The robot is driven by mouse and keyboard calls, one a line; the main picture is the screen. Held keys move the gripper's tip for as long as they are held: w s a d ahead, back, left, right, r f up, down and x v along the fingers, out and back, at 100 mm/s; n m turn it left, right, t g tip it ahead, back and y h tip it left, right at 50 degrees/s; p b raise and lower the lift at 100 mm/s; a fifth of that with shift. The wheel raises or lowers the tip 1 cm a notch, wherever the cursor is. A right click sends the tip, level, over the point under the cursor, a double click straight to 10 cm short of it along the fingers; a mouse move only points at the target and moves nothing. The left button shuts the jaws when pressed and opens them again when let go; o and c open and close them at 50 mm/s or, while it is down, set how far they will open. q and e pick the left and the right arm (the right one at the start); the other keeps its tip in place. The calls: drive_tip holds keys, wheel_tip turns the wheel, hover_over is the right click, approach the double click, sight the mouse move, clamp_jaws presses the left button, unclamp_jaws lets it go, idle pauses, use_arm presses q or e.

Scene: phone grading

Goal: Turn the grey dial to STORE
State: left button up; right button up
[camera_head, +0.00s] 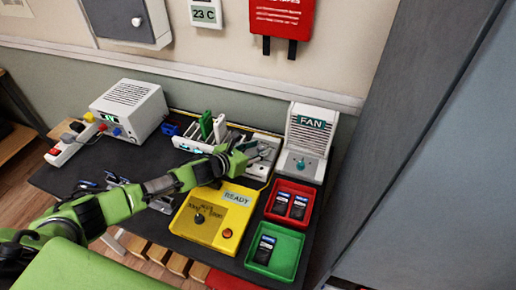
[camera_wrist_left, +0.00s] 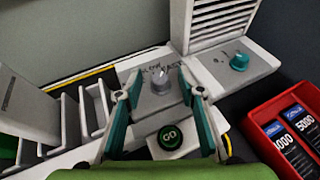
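In the left wrist view the grey dial (camera_wrist_left: 160,84) stands on a light grey panel (camera_wrist_left: 149,107), with small dark lettering behind it that is too small to read surely. My left gripper (camera_wrist_left: 159,80) is open, its two teal-sided fingers apart on either side of the dial. I cannot tell whether either finger touches it. My right gripper is not in view.
A green GO button (camera_wrist_left: 170,136) sits just in front of the dial. The fan unit (camera_head: 306,143) with a teal knob (camera_wrist_left: 239,62) stands to the right. A yellow READY box (camera_head: 205,232), red tray (camera_head: 272,214) and green tray (camera_head: 291,268) lie in front.

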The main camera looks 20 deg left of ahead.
use_arm(q)
drive_tip(key=c, duration=0.9)
clamp_jaws()
